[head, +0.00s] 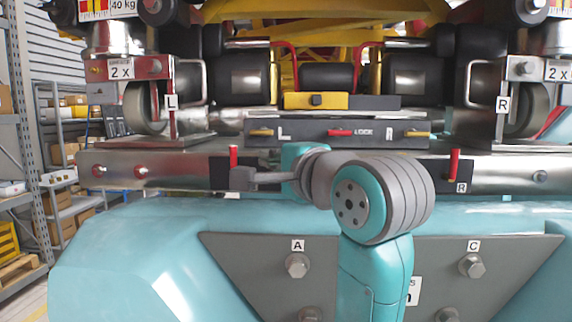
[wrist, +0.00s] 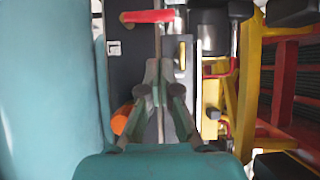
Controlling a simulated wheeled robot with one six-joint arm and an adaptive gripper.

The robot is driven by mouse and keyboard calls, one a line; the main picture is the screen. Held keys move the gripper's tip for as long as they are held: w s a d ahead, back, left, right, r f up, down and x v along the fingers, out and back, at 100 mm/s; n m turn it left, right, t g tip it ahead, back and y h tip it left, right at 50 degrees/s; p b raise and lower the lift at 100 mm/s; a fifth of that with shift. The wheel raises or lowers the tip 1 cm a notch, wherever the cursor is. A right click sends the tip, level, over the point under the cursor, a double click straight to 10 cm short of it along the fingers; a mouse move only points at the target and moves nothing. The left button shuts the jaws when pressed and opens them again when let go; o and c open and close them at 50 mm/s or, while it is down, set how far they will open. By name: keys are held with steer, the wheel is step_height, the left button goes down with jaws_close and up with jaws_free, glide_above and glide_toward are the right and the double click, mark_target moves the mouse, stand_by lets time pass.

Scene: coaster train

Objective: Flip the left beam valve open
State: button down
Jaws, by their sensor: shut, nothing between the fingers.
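The left beam valve (head: 233,157) is a red lever standing upright on a dark plate at the left of the metal beam. My gripper (head: 242,178) is shut and empty, reaching left from the arm to just below the red handle in the head view. In the wrist view, the fingertips (wrist: 159,64) are together, short of the handle. I cannot tell whether they touch the stem. The lever's base is partly hidden by the gripper.
A matching red lever (head: 454,165) marked R stands on the right of the beam. A dark LOCK panel (head: 340,132) with yellow and red handles sits above the beam. The teal body (head: 130,245) lies below it. Storage shelves (head: 60,130) stand at far left.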

mark_target(235, 160)
steer(key=shift+w+a, duration=0.2)
steer(key=shift+a, duration=0.5)
steer(key=shift+w+a, duration=0.2)
steer(key=shift+a, duration=0.45)
steer(key=shift+w+a, duration=0.2)
steer(key=shift+a, duration=0.5)
steer(key=shift+a, duration=0.1)
